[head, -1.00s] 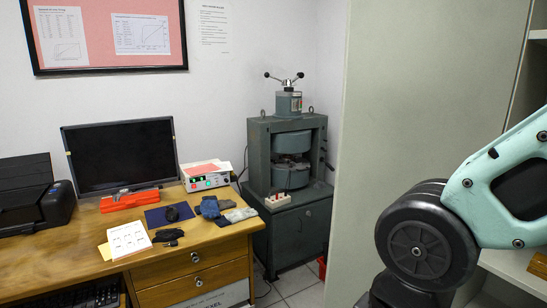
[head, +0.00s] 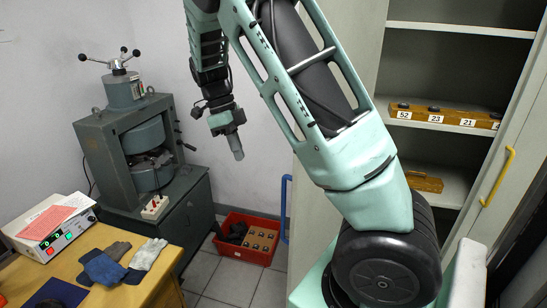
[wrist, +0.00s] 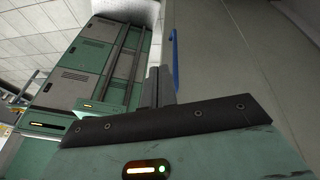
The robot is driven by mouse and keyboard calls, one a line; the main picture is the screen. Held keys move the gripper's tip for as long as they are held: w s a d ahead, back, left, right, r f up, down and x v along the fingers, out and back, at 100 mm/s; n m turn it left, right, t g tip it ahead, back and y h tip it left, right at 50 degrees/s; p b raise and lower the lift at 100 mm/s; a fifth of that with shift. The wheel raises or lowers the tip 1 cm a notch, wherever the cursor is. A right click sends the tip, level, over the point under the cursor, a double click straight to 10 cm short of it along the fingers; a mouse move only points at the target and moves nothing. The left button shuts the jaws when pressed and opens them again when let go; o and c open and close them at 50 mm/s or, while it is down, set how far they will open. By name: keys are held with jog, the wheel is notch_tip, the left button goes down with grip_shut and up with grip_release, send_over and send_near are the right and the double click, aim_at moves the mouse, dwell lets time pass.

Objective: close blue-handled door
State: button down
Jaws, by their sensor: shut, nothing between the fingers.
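The blue-handled door (head: 350,40) is a tall pale grey panel on the left of the cabinet. It stands open, partly hidden behind my arm. Its upright blue handle (head: 284,210) shows at the door's left edge; the handle also shows in the wrist view (wrist: 174,62), close to my fingers, against the grey door face (wrist: 235,60). My gripper (head: 238,152) points down, shut and empty, to the left of the door and above the handle in the head view. I see no contact between it and the handle, though depth is hard to judge.
The cabinet's other door, with a yellow handle (head: 497,177), stands open at the right. Shelves hold wooden blocks (head: 440,115). A red crate (head: 246,238) sits on the floor left of the blue handle. A green press (head: 130,150) and a desk (head: 150,268) stand at the left.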

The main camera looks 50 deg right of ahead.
jog(key=d+r+m, duration=0.2)
jog(key=d+m, duration=0.1)
jog(key=d, duration=0.1)
jog(key=s+d+f+p, duration=0.1)
jog(key=s+f+p, duration=0.3)
jog(key=s+f, duration=0.3)
jog(key=shift+s+d+f+m+p, duration=0.25)
jog(key=shift+d+f+m+p, duration=0.15)
jog(key=shift+f, duration=0.55)
